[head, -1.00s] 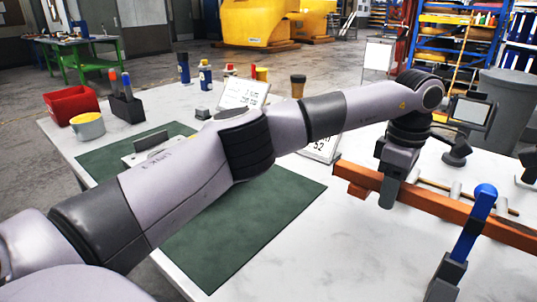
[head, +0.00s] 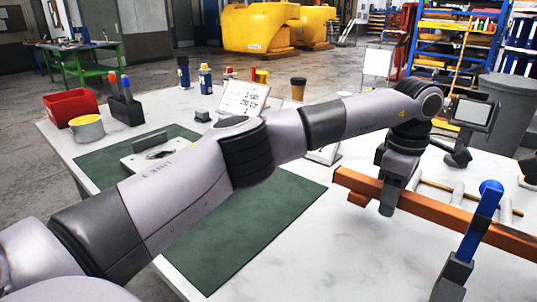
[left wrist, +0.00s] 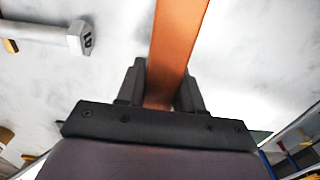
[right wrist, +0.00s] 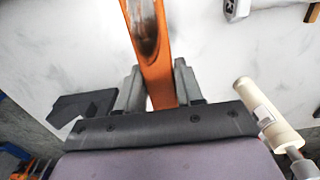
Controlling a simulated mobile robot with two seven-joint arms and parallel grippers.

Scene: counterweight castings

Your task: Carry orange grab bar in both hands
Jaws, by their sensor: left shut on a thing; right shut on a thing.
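The orange grab bar (head: 428,206) runs from the middle right toward the right edge in the head view, over the white table. My left gripper (head: 388,198) is shut on it near its left end. In the left wrist view the bar (left wrist: 178,45) passes between my left fingers (left wrist: 160,88). In the right wrist view the bar (right wrist: 160,80), with a dark worn patch, sits between my right fingers (right wrist: 160,92), which are shut on it. My right gripper does not show in the head view. Whether the bar touches the table is unclear.
A blue-handled tool (head: 478,225) stands upright, crossing the bar in the picture. A green mat (head: 245,235) covers the table's left part. A red bin (head: 70,107), a tilted display (head: 243,98) and a brown cup (head: 298,88) stand farther back. A cream cylinder (right wrist: 268,115) is close to my right gripper.

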